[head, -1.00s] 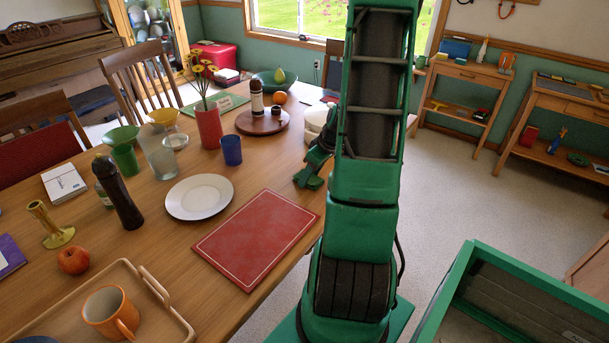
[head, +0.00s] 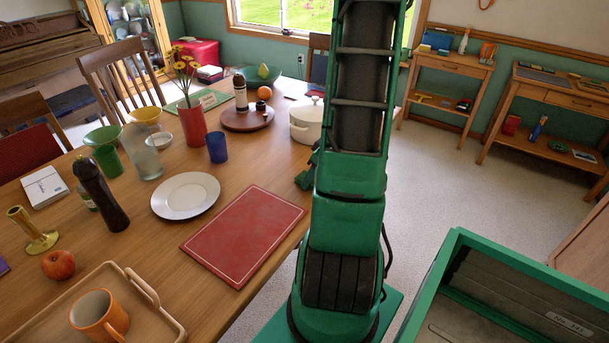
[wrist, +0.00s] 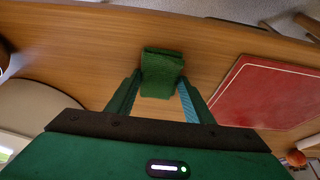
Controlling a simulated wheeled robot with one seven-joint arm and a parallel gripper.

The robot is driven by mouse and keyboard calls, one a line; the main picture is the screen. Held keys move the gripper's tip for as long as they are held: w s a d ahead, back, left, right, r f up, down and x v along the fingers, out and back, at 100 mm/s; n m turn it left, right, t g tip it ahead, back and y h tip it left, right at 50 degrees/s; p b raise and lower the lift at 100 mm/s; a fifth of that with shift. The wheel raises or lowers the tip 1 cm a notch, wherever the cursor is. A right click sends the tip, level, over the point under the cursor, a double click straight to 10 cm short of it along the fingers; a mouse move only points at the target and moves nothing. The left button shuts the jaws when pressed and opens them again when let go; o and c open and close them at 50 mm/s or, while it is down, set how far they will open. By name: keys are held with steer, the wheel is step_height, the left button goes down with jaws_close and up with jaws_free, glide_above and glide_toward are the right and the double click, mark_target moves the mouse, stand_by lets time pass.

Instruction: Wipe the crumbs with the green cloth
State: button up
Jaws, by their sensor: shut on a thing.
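The green cloth (wrist: 162,66) is a small folded piece between the fingertips of my gripper (wrist: 160,90) in the wrist view. My gripper is shut on it, above the wooden table (wrist: 95,45). I cannot tell whether the cloth touches the tabletop. In the head view my arm hides most of the gripper and the cloth; only a bit of green shows at the arm's left edge. I see no crumbs in either view.
A red placemat (head: 245,235) lies on the table's near right part, beside a white plate (head: 185,195). A tray (head: 150,322) holds an orange mug (head: 98,316).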

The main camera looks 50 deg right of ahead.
mark_target(298, 171)
steer(key=shift+s+f, duration=0.1)
steer(key=shift+s, duration=0.25)
steer(key=shift+w, duration=0.1)
steer(key=shift+w+a, duration=0.2)
steer(key=shift+w, duration=1.8)
steer(key=shift+w+a, duration=0.15)
steer(key=shift+w, duration=1.8)
steer(key=shift+d, duration=1.4)
steer(key=shift+s+d, duration=0.15)
steer(key=shift+s, duration=1.85)
steer(key=shift+s+d, duration=0.15)
steer(key=shift+s, duration=1.9)
steer(key=shift+w+r, duration=0.2)
steer(key=shift+w, duration=2.05)
